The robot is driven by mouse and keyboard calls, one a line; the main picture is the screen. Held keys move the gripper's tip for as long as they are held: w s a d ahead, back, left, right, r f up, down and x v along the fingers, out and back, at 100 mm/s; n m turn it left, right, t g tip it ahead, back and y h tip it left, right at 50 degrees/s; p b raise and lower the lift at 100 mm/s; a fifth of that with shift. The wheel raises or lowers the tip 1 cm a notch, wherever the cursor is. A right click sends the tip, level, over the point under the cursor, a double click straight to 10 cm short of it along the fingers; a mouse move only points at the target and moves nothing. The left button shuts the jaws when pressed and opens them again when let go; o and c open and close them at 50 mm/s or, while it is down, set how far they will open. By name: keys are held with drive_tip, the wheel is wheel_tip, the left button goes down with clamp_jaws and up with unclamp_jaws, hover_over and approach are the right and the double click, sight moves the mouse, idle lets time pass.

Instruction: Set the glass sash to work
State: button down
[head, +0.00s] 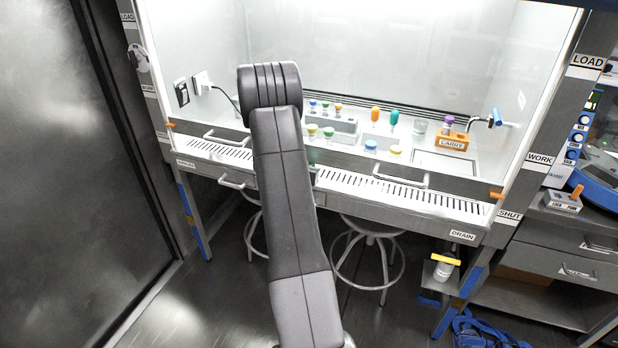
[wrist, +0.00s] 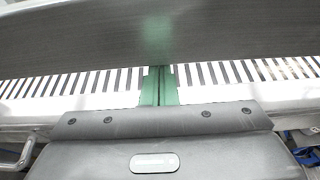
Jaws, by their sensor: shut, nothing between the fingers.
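The glass sash (head: 350,60) fronts the cabinet, with a grey bottom rail (head: 430,177) and two handles, the right handle (head: 400,181) and the left handle (head: 226,138). Its right orange marker (head: 497,196) sits between the WORK label (head: 540,160) and the SHUT label (head: 510,216), nearer SHUT. The LOAD label (head: 588,61) is higher up. My gripper (wrist: 159,70) shows green fingers shut together with nothing between them, over the slotted grille and close to a dark band. I cannot tell whether they touch it. In the head view my arm mostly hides the gripper.
Behind the glass stand several coloured vials, a small rack (head: 345,130) and an orange CARRY holder (head: 453,141). The slotted grille (head: 365,187) runs along the front. Stools (head: 368,228) are underneath. A bench with a blue device (head: 598,185) stands at right.

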sight(312, 131)
wheel_tip(312, 131, up, 14)
drive_tip(key=shift+f+p, duration=0.25)
drive_tip(key=shift+p, duration=0.65)
